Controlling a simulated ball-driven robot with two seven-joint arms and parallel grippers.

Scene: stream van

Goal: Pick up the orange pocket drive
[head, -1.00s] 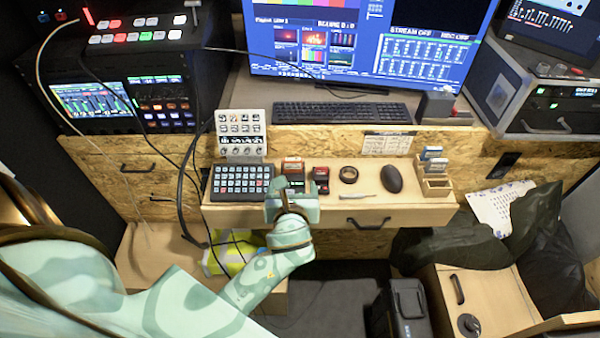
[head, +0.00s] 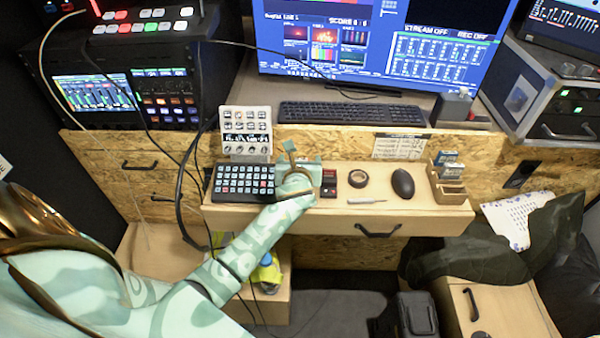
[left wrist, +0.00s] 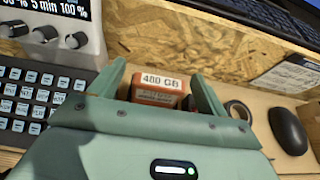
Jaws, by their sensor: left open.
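The orange pocket drive (left wrist: 155,92), labelled 480 GB, shows between the two fingers of my left gripper (left wrist: 161,76) in the left wrist view. The fingers are open, with a gap visible on each side of the drive. The drive's lower part is hidden behind the gripper body. In the head view my left gripper (head: 302,160) is over the wooden drawer tray (head: 300,222), just right of the black key pad, and hides the drive. I cannot tell how deep the fingers reach around it. My right gripper is not in view.
A key pad (head: 243,182) lies left of the gripper. A dark red-and-black item (head: 329,185) stands close on the right, then a tape roll (head: 358,178), a pen-like tool (head: 366,201) and a mouse (head: 403,183). A knob panel (head: 246,130) leans behind.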

